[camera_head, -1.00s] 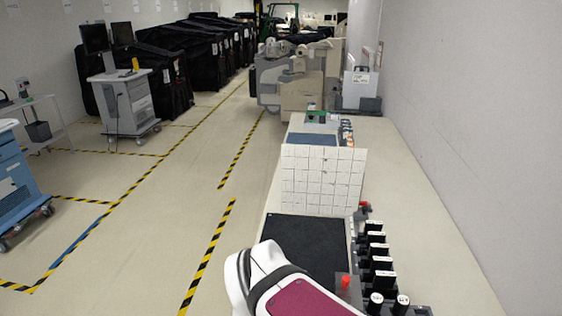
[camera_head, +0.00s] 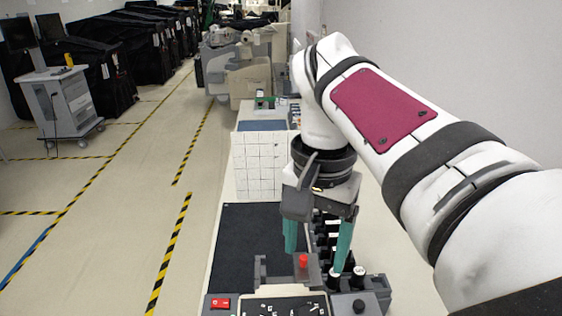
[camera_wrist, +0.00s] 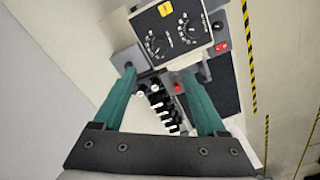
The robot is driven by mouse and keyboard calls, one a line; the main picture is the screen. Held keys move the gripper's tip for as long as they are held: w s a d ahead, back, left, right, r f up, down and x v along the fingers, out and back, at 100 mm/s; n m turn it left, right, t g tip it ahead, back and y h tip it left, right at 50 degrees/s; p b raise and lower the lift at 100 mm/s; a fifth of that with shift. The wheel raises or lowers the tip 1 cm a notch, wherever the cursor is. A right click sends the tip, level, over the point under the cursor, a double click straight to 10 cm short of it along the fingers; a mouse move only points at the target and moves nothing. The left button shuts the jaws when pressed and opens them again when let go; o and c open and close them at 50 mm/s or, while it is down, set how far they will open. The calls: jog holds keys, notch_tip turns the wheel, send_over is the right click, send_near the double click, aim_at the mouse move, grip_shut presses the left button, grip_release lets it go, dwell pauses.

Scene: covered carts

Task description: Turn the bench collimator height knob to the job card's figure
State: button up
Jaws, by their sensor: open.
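My gripper (camera_head: 316,260) hangs jaws-down over the bench with its two green fingers apart and nothing between them. It also shows in the wrist view (camera_wrist: 156,76). A dark control panel (camera_head: 285,307) with white markings is cut off by the bottom edge of the head view. In the wrist view the panel (camera_wrist: 172,40) shows black knobs with white scales, one knob (camera_wrist: 153,45) at left, and a yellow-faced dial (camera_wrist: 165,9). The fingers appear apart from the knobs. I cannot tell which is the collimator height knob, and no job card figure is readable.
A red button (camera_head: 303,261) and a red switch (camera_head: 220,303) stand near the panel. Several black-and-white knobs (camera_head: 359,272) line the bench's right side. A white gridded board (camera_head: 257,165) stands behind the black mat (camera_head: 252,240). The floor at left is clear near the bench.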

aim_at(308, 312)
notch_tip(308, 312, down, 16)
jog(key=shift+r, duration=0.25)
grip_shut()
jog(key=n, duration=0.5)
dwell(0.3)
grip_release()
jog(key=shift+r, duration=0.15)
